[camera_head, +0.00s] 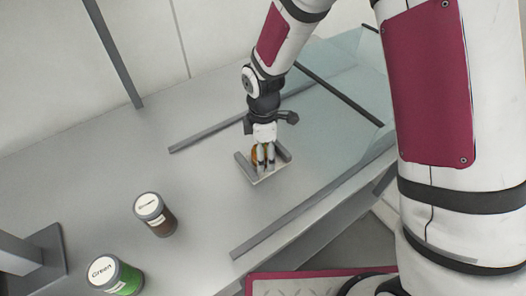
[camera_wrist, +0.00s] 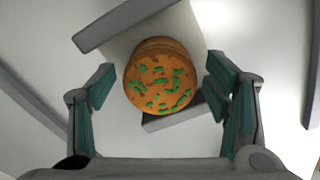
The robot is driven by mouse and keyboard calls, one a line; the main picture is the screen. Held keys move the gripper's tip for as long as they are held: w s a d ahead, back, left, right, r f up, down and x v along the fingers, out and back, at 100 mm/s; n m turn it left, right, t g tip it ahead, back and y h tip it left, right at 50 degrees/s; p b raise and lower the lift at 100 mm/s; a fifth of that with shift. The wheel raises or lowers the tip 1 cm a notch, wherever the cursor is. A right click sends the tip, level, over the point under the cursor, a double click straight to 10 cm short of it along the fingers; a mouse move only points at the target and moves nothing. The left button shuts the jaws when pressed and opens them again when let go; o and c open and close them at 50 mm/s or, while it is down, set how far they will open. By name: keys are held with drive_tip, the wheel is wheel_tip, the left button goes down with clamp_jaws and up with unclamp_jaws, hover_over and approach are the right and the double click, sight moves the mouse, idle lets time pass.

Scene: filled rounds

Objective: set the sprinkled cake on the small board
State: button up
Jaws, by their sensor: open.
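The sprinkled cake (camera_wrist: 160,85) is a round orange-brown cake with green sprinkles on its top. In the head view the cake (camera_head: 255,155) is partly hidden behind my fingers. It appears to rest on the small board (camera_head: 268,177), a pale plate with grey rails on two sides; the wrist view also shows the board (camera_wrist: 125,45) beneath and around the cake. My gripper (camera_head: 264,166) points down over the board. In the wrist view my gripper (camera_wrist: 160,80) is open, one finger on each side of the cake, with visible gaps between.
Two lidded jars stand on the grey table at the front left: one brown (camera_head: 156,214), one labelled green (camera_head: 115,274). Grey bars (camera_head: 295,218) lie on the table either side of the board. A clear panel (camera_head: 350,80) is behind right. The table's left middle is free.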

drive_tip(key=s+d+r+m+t+b, duration=0.1)
drive_tip(key=d+r+m, duration=0.15)
drive_tip(key=r, duration=0.65)
drive_tip(key=s+d+r+m, duration=0.1)
drive_tip(key=d+r+m, duration=0.15)
drive_tip(key=r, duration=0.65)
drive_tip(key=s+d+r+m+t, duration=0.4)
drive_tip(key=s+d+r+m, duration=0.7)
drive_tip(key=s, duration=0.5)
drive_tip(key=d+m, duration=0.2)
drive_tip(key=m, duration=0.1)
drive_tip(key=shift+s, duration=0.15)
drive_tip(key=shift+d+r, duration=0.1)
